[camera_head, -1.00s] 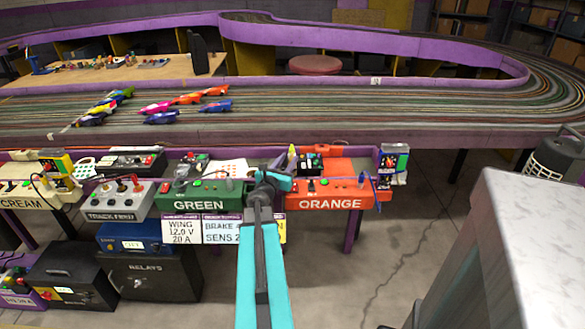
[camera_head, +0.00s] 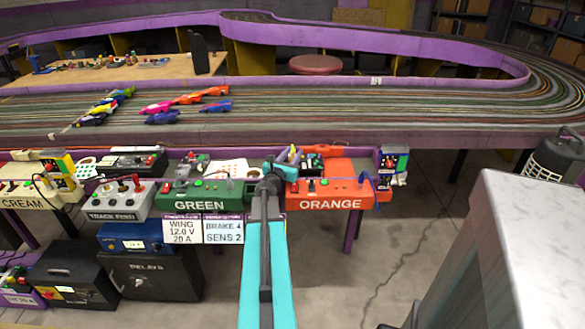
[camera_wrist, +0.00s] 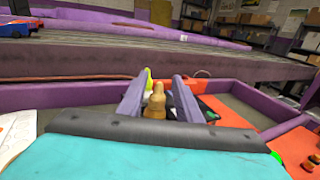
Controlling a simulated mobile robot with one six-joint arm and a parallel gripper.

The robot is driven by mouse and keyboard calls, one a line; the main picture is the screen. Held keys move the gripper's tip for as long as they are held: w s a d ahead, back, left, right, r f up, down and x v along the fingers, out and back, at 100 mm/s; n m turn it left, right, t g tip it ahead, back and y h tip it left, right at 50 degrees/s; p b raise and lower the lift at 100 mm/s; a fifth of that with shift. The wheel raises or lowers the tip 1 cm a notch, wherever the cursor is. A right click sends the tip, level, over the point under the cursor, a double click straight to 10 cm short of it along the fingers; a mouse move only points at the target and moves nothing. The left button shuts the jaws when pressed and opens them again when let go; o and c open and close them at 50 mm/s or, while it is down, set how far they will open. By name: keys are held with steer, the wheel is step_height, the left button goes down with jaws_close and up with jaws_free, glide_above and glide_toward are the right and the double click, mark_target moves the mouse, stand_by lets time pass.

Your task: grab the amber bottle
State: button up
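The amber bottle (camera_wrist: 156,104) stands upright in the wrist view, with a tan-brown body and narrower neck. It shows between the two fingers of my gripper (camera_wrist: 158,98), which are spread with a gap on either side of the bottle. Its lower part is hidden behind the dark edge of my gripper. In the head view my gripper (camera_head: 286,158) is over the driver panels, between the green and orange boxes; I cannot make out the amber bottle there.
A yellow-green bottle (camera_wrist: 148,79) stands just behind the amber one. The green box (camera_head: 200,196) and orange box (camera_head: 335,190) flank my gripper. The purple-edged track (camera_head: 330,136) runs behind. A white paper (camera_wrist: 16,135) lies at left.

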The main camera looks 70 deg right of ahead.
stand_by(0.4)
jaws_close()
steer(key=shift+r, duration=0.1)
steer(key=shift+r, duration=0.45)
step_height(320, 180, up, 6)
steer(key=shift+r+p, duration=0.1)
steer(key=shift+p, duration=0.35)
steer(key=a+p, duration=0.2)
steer(key=a, duration=1)
steer(key=shift+a, duration=0.15)
steer(key=p, duration=0.3)
steer(key=shift+w+a+p, duration=0.15)
steer(key=shift+a+p, duration=0.2)
steer(key=shift+p, duration=0.05)
